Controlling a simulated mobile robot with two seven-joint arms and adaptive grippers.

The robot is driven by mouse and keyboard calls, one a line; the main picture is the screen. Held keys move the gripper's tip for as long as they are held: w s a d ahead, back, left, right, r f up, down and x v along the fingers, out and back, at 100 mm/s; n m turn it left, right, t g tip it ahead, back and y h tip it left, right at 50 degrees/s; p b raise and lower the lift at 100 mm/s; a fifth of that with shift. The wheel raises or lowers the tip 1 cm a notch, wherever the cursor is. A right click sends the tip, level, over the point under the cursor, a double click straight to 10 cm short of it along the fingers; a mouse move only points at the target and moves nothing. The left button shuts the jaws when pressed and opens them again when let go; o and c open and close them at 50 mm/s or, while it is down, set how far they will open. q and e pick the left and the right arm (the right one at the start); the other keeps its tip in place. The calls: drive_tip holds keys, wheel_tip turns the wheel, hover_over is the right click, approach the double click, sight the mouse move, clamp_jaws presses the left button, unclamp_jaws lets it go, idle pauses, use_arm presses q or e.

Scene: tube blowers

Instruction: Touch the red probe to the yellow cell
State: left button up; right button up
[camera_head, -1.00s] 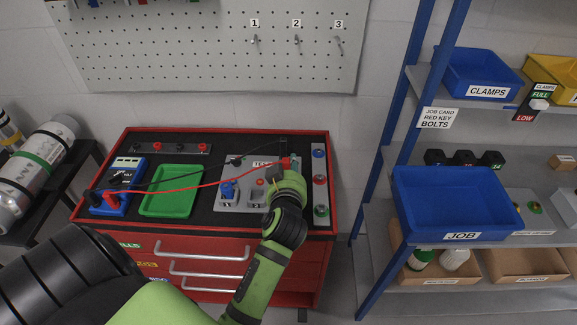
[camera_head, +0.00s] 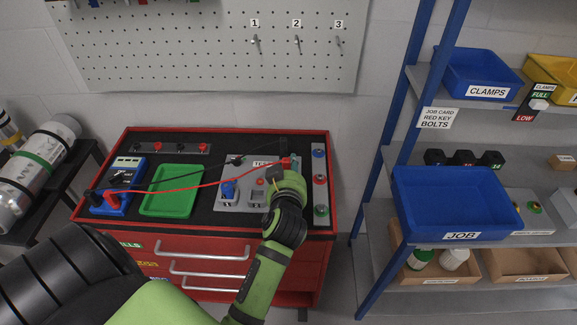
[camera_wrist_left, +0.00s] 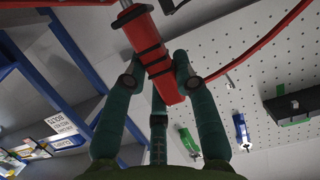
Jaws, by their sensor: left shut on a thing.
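My left gripper (camera_head: 283,168) is over the right part of the grey test panel (camera_head: 243,200) on the red cabinet. In the left wrist view its fingers (camera_wrist_left: 155,75) are shut on the red probe (camera_wrist_left: 150,50), a red body with black bands and a pale metal end. A bit of red probe (camera_head: 287,161) shows beside the gripper in the head view. A red lead (camera_head: 185,189) runs from it to the blue multimeter (camera_head: 124,177). I cannot make out a yellow cell; the gripper and wrist cover part of the panel. My right gripper is not in view.
A green tray (camera_head: 172,206) lies between meter and panel. A black lead (camera_head: 165,180) crosses above it. A blue part (camera_head: 229,190) stands on the panel. A blue shelf post (camera_head: 403,150) stands farther right.

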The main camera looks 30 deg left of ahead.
sight(289, 160)
use_arm(q)
drive_tip(key=shift+f+b, duration=0.3)
drive_tip(key=shift+f, duration=0.15)
drive_tip(key=shift+d, duration=0.1)
idle(1.6)
drive_tip(key=shift+r+p, duration=2.45)
drive_tip(key=shift+r, duration=0.2)
